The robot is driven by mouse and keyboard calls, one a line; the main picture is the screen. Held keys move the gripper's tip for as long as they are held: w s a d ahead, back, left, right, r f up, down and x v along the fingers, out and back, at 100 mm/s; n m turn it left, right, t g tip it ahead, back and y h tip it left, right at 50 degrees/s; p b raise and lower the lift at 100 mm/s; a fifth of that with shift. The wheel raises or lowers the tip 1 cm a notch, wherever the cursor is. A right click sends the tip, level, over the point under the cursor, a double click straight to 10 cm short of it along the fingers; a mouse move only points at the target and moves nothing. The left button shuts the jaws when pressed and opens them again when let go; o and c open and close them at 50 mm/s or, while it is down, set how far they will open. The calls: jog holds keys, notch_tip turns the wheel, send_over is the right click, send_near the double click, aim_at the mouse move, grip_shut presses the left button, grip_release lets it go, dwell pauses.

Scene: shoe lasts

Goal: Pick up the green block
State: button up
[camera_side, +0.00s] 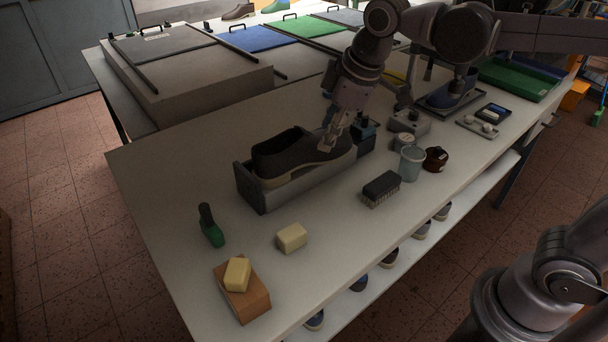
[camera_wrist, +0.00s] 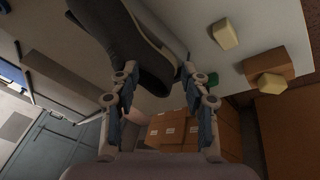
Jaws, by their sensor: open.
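A small green piece (camera_side: 212,233) with a dark upright part stands on the white table at the front left; it is the only block-like green thing I make out. Only a bit of green (camera_wrist: 213,78) shows in the wrist view, beside the right finger. My gripper (camera_side: 331,139) is over the front part of a dark shoe (camera_side: 280,152) that sits in a grey open holder (camera_side: 292,187). In the wrist view my gripper (camera_wrist: 155,74) has its fingers apart, with the shoe (camera_wrist: 125,40) filling the view beyond them. I cannot tell whether they touch it.
A cream block (camera_side: 291,238) and a yellow block (camera_side: 237,274) on a wooden block (camera_side: 248,298) are near the green piece. A dark brush (camera_side: 381,188), a cup (camera_side: 411,163) and a brown jar (camera_side: 436,158) stand right of the holder.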

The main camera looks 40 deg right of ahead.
jog(key=w+a+n+g, duration=0.2)
jog(key=w+a+n, duration=0.55)
jog(key=a, duration=0.45)
jog(key=n+g+h, duration=0.2)
jog(key=n, duration=0.4)
send_over(202, 207)
notch_tip(202, 207, down, 5)
jog(key=shift+s+a+r, duration=0.1)
jog(key=shift+s+r, duration=0.05)
jog(key=shift+r, duration=0.05)
jog(key=shift+n, duration=0.35)
jog(key=shift+w+d+f, duration=0.15)
jog(key=shift+f, duration=2.65)
jog(key=shift+w+d+f, duration=0.1)
jog(key=shift+w+f, duration=0.05)
jog(key=shift+f, duration=2.65)
grip_shut()
